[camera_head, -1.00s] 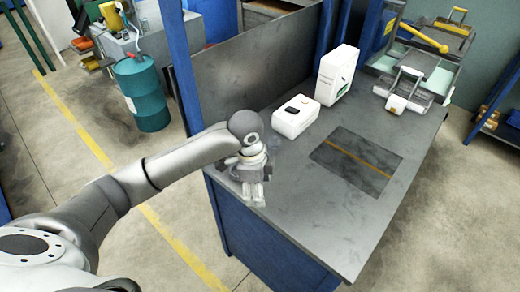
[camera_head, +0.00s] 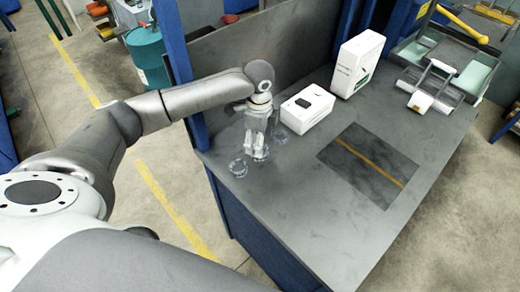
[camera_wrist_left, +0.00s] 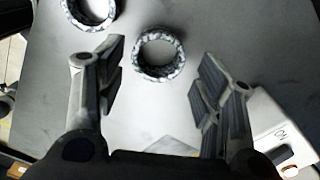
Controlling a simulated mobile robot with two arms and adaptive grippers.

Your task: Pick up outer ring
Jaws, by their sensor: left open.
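My left gripper (camera_head: 257,150) is above the left part of the grey table, fingers pointing down. It is open in the left wrist view (camera_wrist_left: 160,76). A grey, mottled ring (camera_wrist_left: 158,73) lies flat on the table between and slightly beyond the fingertips, with nothing held. A second similar ring (camera_wrist_left: 80,20) lies farther up and left, cut by the picture's top edge. In the head view one ring (camera_head: 238,170) shows left of the gripper; the other is mostly hidden by the fingers. I cannot tell which is the outer ring. My right gripper is not in view.
A white box with a dark top patch (camera_head: 308,110) stands right of the gripper. A taller white carton (camera_head: 357,65) is behind it. A dark mat with a yellow stripe (camera_head: 345,170) lies mid-table. A blue post (camera_head: 178,50) and grey panel border the left and back.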

